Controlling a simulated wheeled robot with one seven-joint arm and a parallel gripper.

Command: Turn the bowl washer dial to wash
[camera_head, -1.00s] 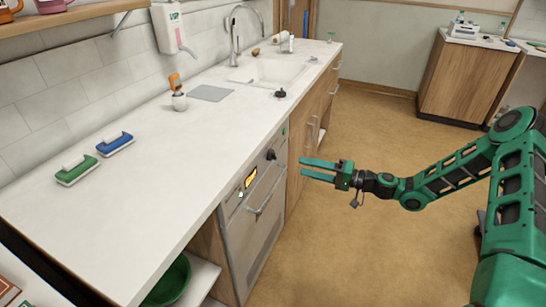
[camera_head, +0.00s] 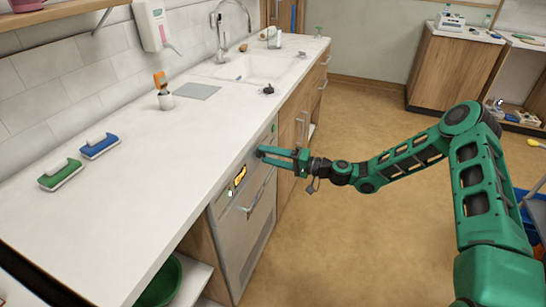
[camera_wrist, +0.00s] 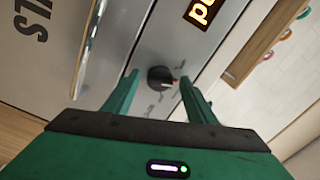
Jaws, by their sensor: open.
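The bowl washer (camera_head: 240,215) is a steel-fronted unit under the white counter, with a lit orange display (camera_head: 239,176) and a bar handle (camera_head: 255,195). Its dial shows in the wrist view as a round black knob (camera_wrist: 159,78) with a small red mark, on the panel beside the display (camera_wrist: 202,12). Small markings around the dial are too blurred to read. My gripper (camera_head: 262,154) is open and points at the panel. In the wrist view its two fingers (camera_wrist: 157,88) lie either side of the dial, apart from it. In the head view the fingers hide the dial.
The bar handle runs close to the dial in the wrist view (camera_wrist: 95,40). The counter edge (camera_head: 222,172) overhangs the washer front. A green bowl (camera_head: 160,282) sits on a low shelf at left. Sponges, a brush cup and a sink are on the counter.

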